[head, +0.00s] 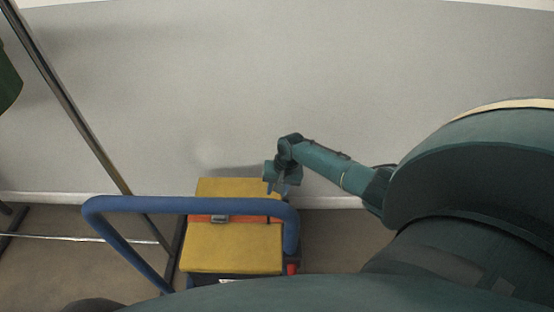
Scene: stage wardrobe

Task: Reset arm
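My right arm comes in from the right and bends down at the wrist. My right gripper (277,187) points downward over the far right corner of a yellow case. It is small and dark here, and I cannot tell whether its fingers are open or shut or whether it touches the case. The yellow case (232,250) has an orange band across its middle and a metal latch (220,218). My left gripper is not in view.
The case sits on a trolley with a blue tubular handle (180,205), which arches in front of it. A metal clothes rail (80,120) stands at the left, with a dark green item (8,75) at the left edge. A plain grey wall (220,90) closes off the back.

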